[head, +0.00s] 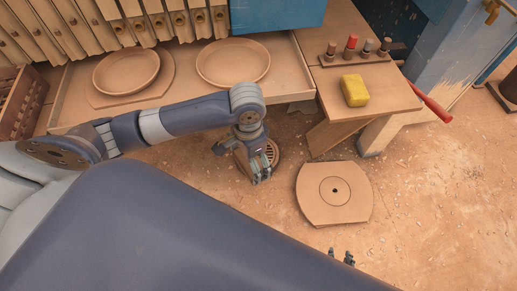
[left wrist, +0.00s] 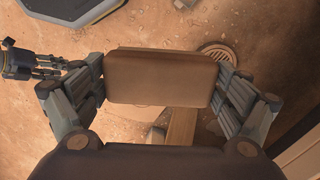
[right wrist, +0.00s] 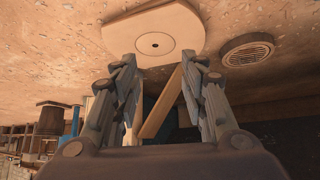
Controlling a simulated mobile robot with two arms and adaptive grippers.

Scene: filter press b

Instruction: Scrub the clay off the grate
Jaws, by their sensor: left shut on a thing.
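The round slotted grate (head: 272,152) is set in the floor in front of the bench. It also shows in the left wrist view (left wrist: 218,49) and the right wrist view (right wrist: 247,50); its clay is too small to tell from the brown surface. My left gripper (head: 244,160) is beside and partly over the grate in the head view. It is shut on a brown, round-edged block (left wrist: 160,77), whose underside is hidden. My right gripper (right wrist: 158,65) is open and empty. Only its fingertips (head: 343,257) show at the bottom of the head view.
A tan board (head: 352,208) with a centre hole lies on the floor right of the grate. A yellow sponge (head: 354,90) and a rack of small tools (head: 352,57) are on the bench. Two round trays (head: 233,80) sit left. A slanted wooden leg (head: 330,136) stands near the grate.

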